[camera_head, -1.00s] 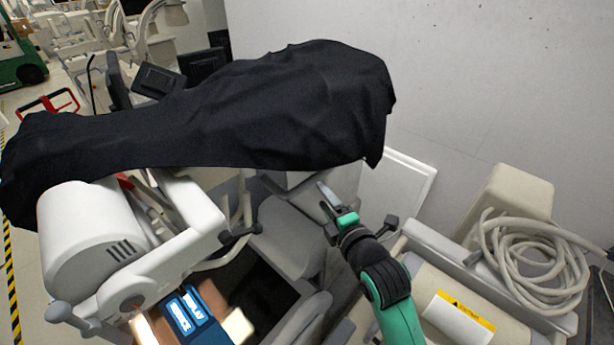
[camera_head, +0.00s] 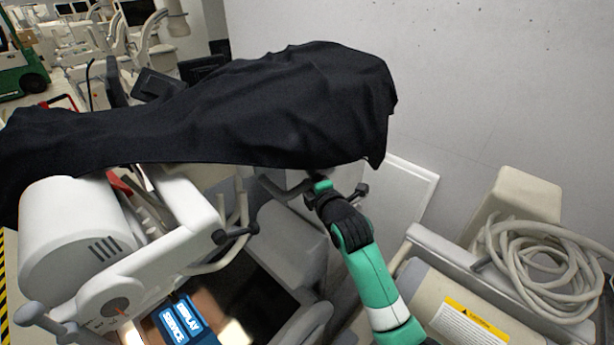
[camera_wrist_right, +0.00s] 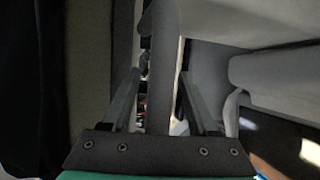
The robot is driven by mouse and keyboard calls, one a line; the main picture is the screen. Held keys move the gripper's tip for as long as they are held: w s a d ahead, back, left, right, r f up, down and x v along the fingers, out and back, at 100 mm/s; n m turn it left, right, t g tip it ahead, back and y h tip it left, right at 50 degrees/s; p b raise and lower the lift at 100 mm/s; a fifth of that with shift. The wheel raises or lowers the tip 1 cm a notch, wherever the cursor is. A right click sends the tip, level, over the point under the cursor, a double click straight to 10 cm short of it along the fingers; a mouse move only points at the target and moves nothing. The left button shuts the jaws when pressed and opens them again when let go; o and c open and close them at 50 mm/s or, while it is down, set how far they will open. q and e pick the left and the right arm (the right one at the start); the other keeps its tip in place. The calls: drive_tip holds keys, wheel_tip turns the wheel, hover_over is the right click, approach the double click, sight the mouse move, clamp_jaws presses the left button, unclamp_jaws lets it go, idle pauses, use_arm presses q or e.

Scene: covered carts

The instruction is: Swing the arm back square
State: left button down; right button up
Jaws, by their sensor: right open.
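A long black cover (camera_head: 250,110) drapes over the upper part of a cart, and what lies beneath it is hidden. The cart's white arm and rounded housing (camera_head: 75,225) show below the cover at the left. My right gripper (camera_head: 310,184) is just under the cover's lower edge, toward its right end. In the right wrist view, my right gripper (camera_wrist_right: 158,80) is open, with a grey bar (camera_wrist_right: 163,50) running between its two fingers. I cannot tell whether the fingers touch the bar. My left gripper is not in view.
A beige cart with a coiled hose (camera_head: 540,255) and a yellow-topped label (camera_head: 468,322) stands at the right. A pale wall (camera_head: 480,80) closes the back. A dark knobbed handle (camera_head: 236,234) sticks out from the white arm. A blue label (camera_head: 178,320) shows at the bottom.

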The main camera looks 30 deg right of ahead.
clamp_jaws()
drive_tip(key=shift+a, duration=0.1)
idle(1.3)
